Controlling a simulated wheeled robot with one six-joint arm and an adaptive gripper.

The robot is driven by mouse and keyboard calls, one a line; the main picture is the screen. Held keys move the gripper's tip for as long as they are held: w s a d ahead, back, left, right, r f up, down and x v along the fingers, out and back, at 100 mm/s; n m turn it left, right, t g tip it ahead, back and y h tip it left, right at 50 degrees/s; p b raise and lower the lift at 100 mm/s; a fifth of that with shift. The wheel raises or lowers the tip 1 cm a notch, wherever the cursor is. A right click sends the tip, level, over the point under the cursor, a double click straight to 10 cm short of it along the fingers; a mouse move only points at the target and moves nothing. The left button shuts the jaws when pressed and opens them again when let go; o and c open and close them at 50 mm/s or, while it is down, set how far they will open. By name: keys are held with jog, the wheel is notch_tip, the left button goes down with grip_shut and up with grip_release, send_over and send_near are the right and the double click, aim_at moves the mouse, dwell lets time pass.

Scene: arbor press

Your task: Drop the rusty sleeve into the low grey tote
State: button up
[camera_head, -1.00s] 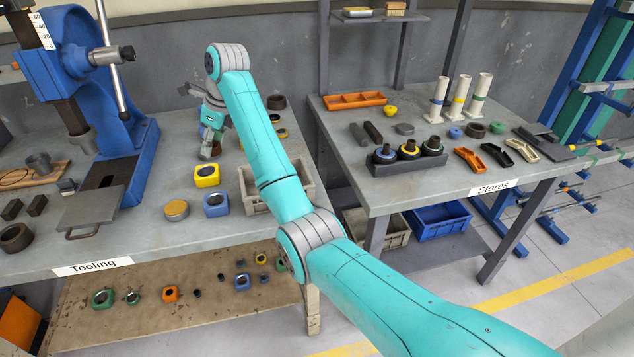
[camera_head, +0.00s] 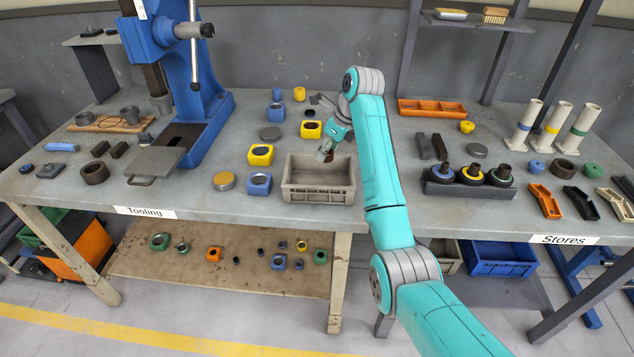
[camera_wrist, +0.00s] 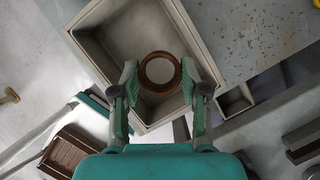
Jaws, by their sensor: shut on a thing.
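The rusty sleeve (camera_wrist: 160,72) is a brown ring seen end-on in the wrist view, with the pale tote floor showing through its hole. My gripper (camera_wrist: 160,76) is shut on it, one finger on each side. The low grey tote (camera_head: 317,195) stands on the tooling bench near its front edge, with no contents visible. In the head view my gripper (camera_head: 326,152) points down over the tote's back part. The wrist view shows the sleeve over the opening of the tote (camera_wrist: 88,45). The sleeve cannot be made out in the head view.
A yellow block (camera_head: 260,154) and a blue block (camera_head: 259,184) stand left of the tote. The blue press (camera_head: 205,100) is farther left. Bench surface is free between the tote and the rack.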

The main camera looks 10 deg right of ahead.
aim_at(327, 159)
jog(key=shift+a+f, duration=0.1)
jog(key=shift+f, duration=1.65)
jog(key=o, duration=1.3)
jog(key=shift+r, duration=0.1)
jog(key=v, duration=0.7)
jog(key=shift+s+r, duration=0.1)
jog(key=shift+r, duration=0.05)
